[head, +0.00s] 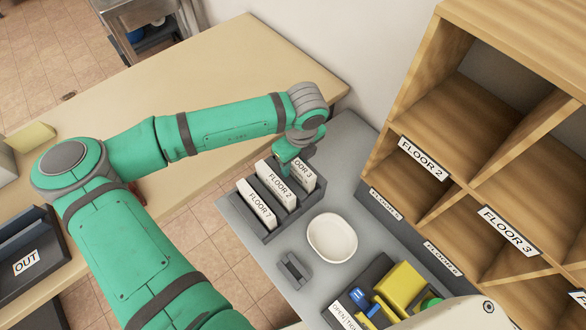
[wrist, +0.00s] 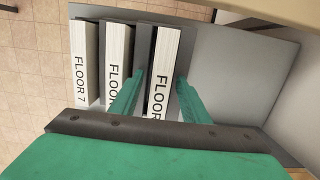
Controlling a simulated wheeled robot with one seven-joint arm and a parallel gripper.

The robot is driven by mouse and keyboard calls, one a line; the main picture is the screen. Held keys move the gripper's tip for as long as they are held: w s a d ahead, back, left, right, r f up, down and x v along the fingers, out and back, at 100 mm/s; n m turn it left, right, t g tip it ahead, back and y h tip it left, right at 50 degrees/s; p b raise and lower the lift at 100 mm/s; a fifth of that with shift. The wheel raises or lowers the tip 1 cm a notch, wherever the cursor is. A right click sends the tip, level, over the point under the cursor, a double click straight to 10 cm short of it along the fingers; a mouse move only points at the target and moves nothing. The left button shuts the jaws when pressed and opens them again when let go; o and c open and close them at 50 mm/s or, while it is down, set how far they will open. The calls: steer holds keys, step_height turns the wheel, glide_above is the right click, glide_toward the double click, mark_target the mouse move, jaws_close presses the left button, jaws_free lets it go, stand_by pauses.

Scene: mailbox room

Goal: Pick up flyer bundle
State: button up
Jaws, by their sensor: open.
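Three white bundles stand upright side by side in a dark slotted holder (head: 266,236). They are labelled FLOOR 7 (head: 257,205), FLOOR 2 (head: 277,186) and FLOOR 3 (head: 305,172). My gripper (head: 289,163) is open at the FLOOR 3 bundle, the farthest along the row. In the wrist view its green fingers (wrist: 159,92) lie on either side of that bundle (wrist: 163,55), the left one in the gap beside the FLOOR 2 bundle (wrist: 117,55). I cannot tell whether they touch it. The FLOOR 3 label is partly hidden in both views.
A white oval dish (head: 332,238), a small dark block (head: 293,269) and a dark tray with yellow and blue items (head: 402,287) share the grey counter. Wooden pigeonholes (head: 480,130) rise on the right. A wooden table (head: 225,75) lies under my arm.

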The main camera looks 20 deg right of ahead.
steer(key=shift+a, duration=0.15)
steer(key=c, duration=0.9)
jaws_close()
steer(key=shift+s+d, duration=0.1)
steer(key=shift+d, duration=0.1)
steer(key=shift+r, duration=0.1)
